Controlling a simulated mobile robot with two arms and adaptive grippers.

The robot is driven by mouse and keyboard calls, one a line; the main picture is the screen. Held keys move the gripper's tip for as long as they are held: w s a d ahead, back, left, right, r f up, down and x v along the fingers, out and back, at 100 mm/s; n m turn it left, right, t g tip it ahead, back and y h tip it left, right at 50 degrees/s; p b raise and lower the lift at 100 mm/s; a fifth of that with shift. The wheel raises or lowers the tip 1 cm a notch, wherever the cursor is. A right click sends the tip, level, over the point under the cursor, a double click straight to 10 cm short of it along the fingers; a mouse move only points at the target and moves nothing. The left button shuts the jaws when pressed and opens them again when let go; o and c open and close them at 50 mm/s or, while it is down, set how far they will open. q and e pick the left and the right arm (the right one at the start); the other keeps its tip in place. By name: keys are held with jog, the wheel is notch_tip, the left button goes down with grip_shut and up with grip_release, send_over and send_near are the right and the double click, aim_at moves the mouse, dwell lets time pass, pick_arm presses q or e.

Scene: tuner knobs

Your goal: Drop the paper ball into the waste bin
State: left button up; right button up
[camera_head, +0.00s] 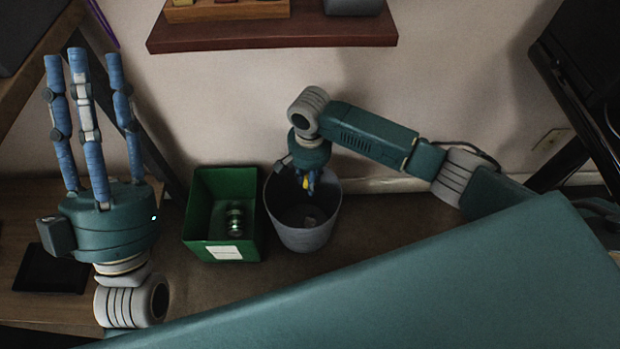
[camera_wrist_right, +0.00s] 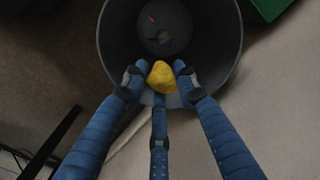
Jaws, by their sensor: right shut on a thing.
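The paper ball (camera_wrist_right: 161,77) is yellow and crumpled. My right gripper (camera_wrist_right: 158,85) is shut on it, with blue fingers around it. In the head view the right gripper (camera_head: 308,180) points down over the grey waste bin (camera_head: 299,238), and a bit of the yellow ball (camera_head: 305,183) shows between the fingers. In the right wrist view the round bin (camera_wrist_right: 222,62) opens below the ball, which appears near the bin's rim on the wall side. My left gripper (camera_head: 92,70) is raised at the left with its fingers upright, spread and empty.
A green box (camera_head: 198,210) with a white label stands left of the bin and holds a glass-like item (camera_head: 235,222). A red-brown shelf (camera_head: 270,36) is on the wall above. A dark flat tablet (camera_head: 52,268) lies on a wooden surface at the left.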

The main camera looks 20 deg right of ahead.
jog(key=o, duration=0.8)
jog(key=shift+c, duration=0.2)
notch_tip(320, 180, up, 12)
jog(key=shift+s, duration=0.1)
dwell(0.4)
